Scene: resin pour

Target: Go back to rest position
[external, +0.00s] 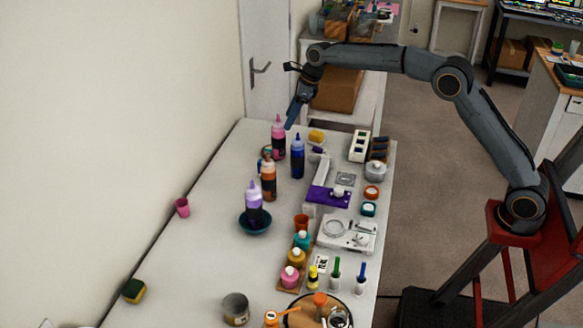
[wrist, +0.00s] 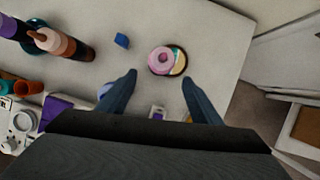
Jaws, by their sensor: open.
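My gripper (external: 294,116) is raised over the far end of the long white table (external: 215,185), pointing down, with my arm stretched out from the right. In the wrist view my gripper (wrist: 160,80) has its two fingers spread apart with nothing between their tips, so it is open and empty. A pink bottle (external: 279,146) stands just below and left of the fingers. In the wrist view a round pink top (wrist: 160,62) shows just beyond the fingertips. A blue bottle (external: 298,160) stands close by to the right.
An orange bottle (external: 268,184) and a purple bottle (external: 254,203) in a dark teal bowl (external: 256,228) stand nearer. A purple stand (external: 328,196), a white scale (external: 347,234) and several small jars crowd the right side. The table's left part is mostly clear beside the wall.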

